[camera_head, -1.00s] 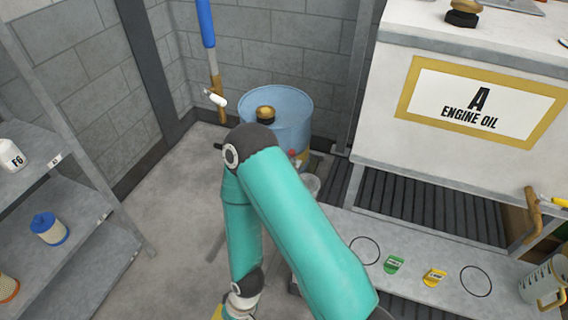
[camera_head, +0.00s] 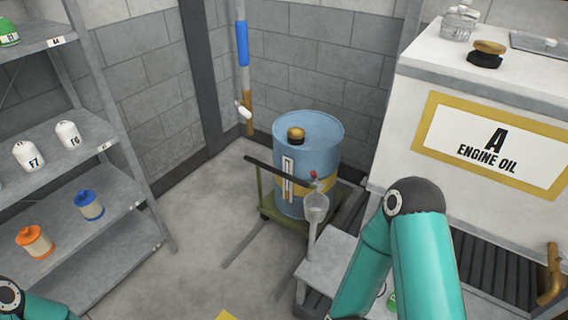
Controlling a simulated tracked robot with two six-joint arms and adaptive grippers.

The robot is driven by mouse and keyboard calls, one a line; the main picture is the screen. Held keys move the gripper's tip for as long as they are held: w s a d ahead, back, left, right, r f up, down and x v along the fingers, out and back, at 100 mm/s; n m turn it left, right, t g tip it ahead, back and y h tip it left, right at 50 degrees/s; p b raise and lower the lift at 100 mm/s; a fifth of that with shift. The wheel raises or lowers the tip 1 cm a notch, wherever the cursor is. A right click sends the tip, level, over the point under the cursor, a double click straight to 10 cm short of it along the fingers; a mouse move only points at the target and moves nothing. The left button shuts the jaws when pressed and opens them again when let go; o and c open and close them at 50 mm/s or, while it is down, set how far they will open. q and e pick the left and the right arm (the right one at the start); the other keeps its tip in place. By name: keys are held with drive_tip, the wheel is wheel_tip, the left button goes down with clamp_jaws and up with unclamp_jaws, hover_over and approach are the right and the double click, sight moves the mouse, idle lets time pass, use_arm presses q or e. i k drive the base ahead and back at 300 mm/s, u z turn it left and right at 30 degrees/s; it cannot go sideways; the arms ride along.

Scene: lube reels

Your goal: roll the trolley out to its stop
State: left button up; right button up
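The trolley (camera_head: 266,210) is a low green cart in the back corner. A blue drum (camera_head: 323,153) with a yellow band and a brass-and-black cap stands on it. A dark handle bar (camera_head: 283,174) reaches out at the trolley's near side. Two pale strips (camera_head: 246,245) run along the floor from the trolley toward me. A yellow patch (camera_head: 227,315) shows at the bottom edge; I cannot tell whether it is the stop. My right arm rises at the right, and part of my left arm shows at bottom left. Both grippers are out of the picture.
Grey shelves (camera_head: 85,218) with bottles and canisters stand at the left. A white engine oil tank (camera_head: 488,130) stands over dark grating at the right. The floor between shelves and trolley is clear.

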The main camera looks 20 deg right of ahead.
sight(318, 151)
drive_tip(key=z, duration=0.1)
drive_tip(key=i, duration=1)
drive_tip(key=u, duration=0.4)
